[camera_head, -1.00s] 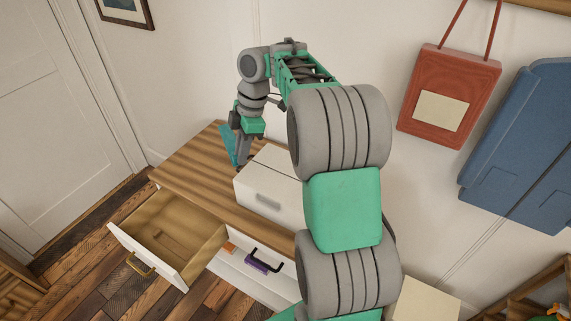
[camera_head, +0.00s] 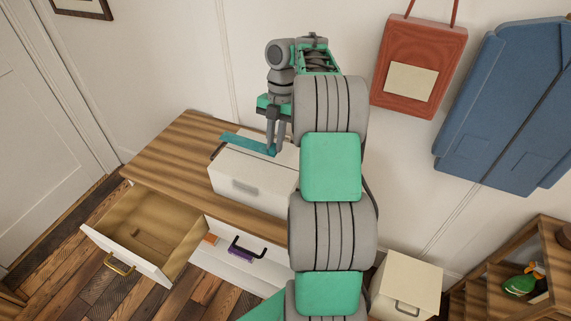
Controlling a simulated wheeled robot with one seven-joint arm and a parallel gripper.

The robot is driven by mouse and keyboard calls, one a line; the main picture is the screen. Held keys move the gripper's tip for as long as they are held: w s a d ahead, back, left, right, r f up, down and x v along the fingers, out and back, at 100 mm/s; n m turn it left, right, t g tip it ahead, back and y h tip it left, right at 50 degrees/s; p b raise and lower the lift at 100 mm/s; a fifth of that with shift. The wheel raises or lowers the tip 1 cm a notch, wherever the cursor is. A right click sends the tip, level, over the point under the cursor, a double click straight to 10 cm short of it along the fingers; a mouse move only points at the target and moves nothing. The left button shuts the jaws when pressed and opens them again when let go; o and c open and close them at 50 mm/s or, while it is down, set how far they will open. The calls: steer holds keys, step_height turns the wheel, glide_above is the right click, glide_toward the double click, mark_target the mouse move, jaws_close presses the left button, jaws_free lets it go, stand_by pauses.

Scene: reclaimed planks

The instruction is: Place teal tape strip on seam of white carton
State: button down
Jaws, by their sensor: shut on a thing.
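The teal tape strip (camera_head: 242,143) is long and flat. My gripper (camera_head: 271,150) is shut on its right end, and the strip sticks out to the left. The strip shows over the top of the white carton (camera_head: 235,187), which stands on the wooden top of a dresser. I cannot tell whether the strip touches the carton's top or hangs just above it.
An open drawer (camera_head: 140,232) juts out at the dresser's front left. The dresser top (camera_head: 165,163) is clear left of the carton. A cream box (camera_head: 405,285) stands on the right, near a wooden shelf (camera_head: 500,285). A red bag (camera_head: 420,65) and blue garment (camera_head: 510,120) hang on the wall.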

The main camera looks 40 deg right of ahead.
mark_target(286, 166)
steer(key=d+f+b, duration=0.1)
steer(key=f, duration=0.1)
steer(key=s+d+f+b, duration=0.1)
steer(key=f, duration=0.1)
steer(key=d+f+b, duration=0.1)
steer(key=f, duration=0.1)
steer(key=shift+s+f+b, duration=0.15)
steer(key=shift+s+b, duration=0.15)
steer(key=shift+b, duration=0.05)
steer(key=shift+a+f, duration=0.1)
steer(key=shift+f, duration=0.15)
steer(key=shift+f, duration=0.25)
steer(key=c, duration=1.4)
jaws_free()
steer(key=shift+r, duration=0.15)
